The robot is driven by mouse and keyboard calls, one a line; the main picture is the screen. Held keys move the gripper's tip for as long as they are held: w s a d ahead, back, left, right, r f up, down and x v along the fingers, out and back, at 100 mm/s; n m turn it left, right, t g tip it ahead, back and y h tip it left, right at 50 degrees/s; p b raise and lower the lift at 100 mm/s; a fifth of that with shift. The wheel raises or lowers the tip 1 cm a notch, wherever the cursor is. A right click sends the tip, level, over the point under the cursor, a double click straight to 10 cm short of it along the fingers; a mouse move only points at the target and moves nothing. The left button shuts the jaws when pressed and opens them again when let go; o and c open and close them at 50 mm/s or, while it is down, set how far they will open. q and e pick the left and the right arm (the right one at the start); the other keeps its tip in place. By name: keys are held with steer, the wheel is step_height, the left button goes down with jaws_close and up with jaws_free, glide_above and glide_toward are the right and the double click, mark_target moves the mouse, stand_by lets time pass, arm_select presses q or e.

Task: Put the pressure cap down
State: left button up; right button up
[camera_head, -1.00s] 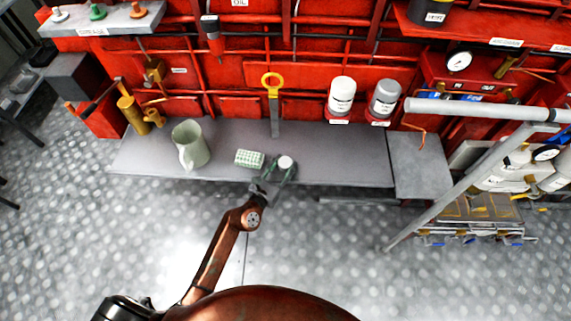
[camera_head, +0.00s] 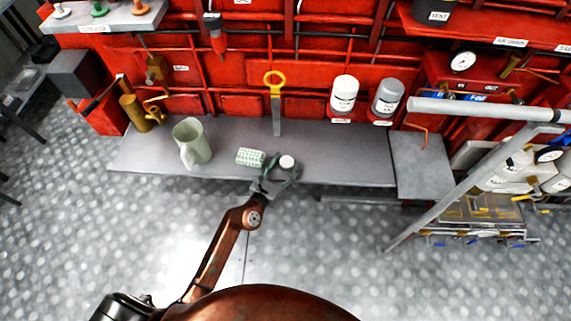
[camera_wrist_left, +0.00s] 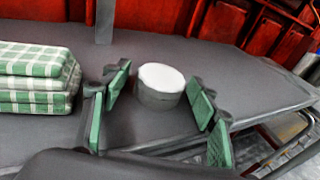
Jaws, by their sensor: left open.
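The pressure cap (camera_head: 287,161) is a short round piece with a white top and grey side. It sits upright on the grey bench (camera_head: 340,165) near the front edge. In the left wrist view the cap (camera_wrist_left: 161,86) stands between the green finger pads of my left gripper (camera_wrist_left: 158,108), with gaps on both sides. My left gripper (camera_head: 277,176) is open around the cap in the head view and does not grip it. My right gripper is not in view.
A folded green checked cloth (camera_head: 251,157) lies just left of the cap. A pale green jug (camera_head: 191,142) stands further left. A yellow-handled tool (camera_head: 275,100) stands behind; white (camera_head: 344,94) and grey (camera_head: 387,97) canisters are at the back right. The bench right of the cap is clear.

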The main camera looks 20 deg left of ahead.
arm_select(q)
steer(key=shift+r, duration=0.15)
steer(key=shift+s+a, duration=0.1)
steer(key=shift+s, duration=0.1)
steer(key=p+v, duration=0.2)
steer(key=v, duration=0.9)
steer(key=shift+s+p, duration=0.3)
steer(key=shift+p, duration=0.05)
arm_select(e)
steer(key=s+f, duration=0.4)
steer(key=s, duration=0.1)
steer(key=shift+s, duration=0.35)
arm_select(q)
steer(key=shift+r, duration=0.1)
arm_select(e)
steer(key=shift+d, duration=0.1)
